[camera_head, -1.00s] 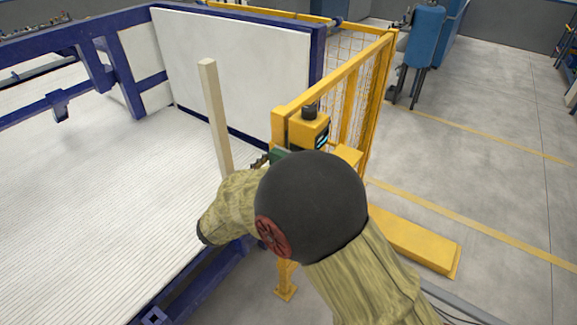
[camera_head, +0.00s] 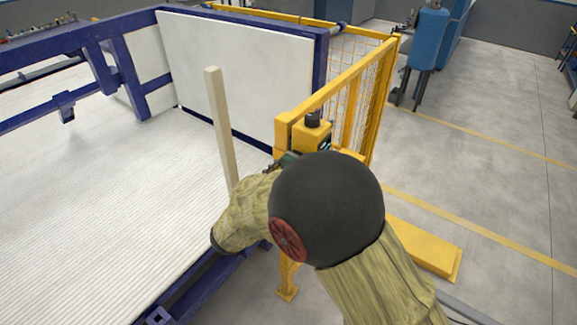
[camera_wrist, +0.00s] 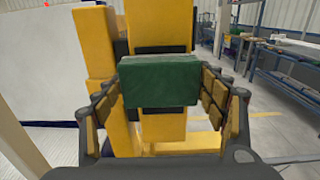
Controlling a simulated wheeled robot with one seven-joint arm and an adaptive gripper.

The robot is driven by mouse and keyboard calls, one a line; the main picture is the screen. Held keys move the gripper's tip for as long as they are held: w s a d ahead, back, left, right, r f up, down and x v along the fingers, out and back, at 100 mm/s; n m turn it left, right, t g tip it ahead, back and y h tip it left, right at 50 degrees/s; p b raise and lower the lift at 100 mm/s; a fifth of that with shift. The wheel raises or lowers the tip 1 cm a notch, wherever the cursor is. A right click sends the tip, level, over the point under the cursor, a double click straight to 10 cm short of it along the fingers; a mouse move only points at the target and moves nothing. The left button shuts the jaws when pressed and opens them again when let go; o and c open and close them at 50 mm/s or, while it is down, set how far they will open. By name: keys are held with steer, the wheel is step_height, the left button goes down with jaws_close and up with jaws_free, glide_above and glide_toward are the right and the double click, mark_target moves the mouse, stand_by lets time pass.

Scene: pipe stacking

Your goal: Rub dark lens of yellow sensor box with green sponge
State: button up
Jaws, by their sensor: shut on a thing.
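The yellow sensor box (camera_head: 311,134) with a black cap on top sits on the yellow fence post. It fills the middle of the wrist view (camera_wrist: 160,24), with dark parts showing just above and below the sponge. My gripper (camera_wrist: 160,84) is shut on the green sponge (camera_wrist: 159,82), one finger on each side. The sponge is held in front of the box; whether it touches the lens cannot be told, as the sponge hides that area. In the head view my arm covers most of the gripper, and only a bit of green sponge (camera_head: 288,159) shows beside the box.
A yellow mesh fence (camera_head: 350,90) runs behind the box. A blue frame with a white panel (camera_head: 240,75) and a bed of white pipes (camera_head: 110,200) lie to the left. A pale upright post (camera_head: 221,130) stands close to my arm. Open floor lies at right.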

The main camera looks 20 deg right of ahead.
steer(key=shift+s+d+p, duration=0.3)
steer(key=shift+s+d, duration=0.25)
steer(key=shift+s, duration=0.25)
steer(key=shift+s+d+p, duration=0.25)
steer(key=shift+s+d, duration=0.25)
steer(key=shift+s, duration=0.3)
steer(key=p+v, duration=0.1)
steer(key=v, duration=0.5)
steer(key=shift+a+p, duration=0.1)
steer(key=shift+p, duration=0.2)
steer(key=shift+p+v, duration=0.45)
steer(key=shift+v, duration=1)
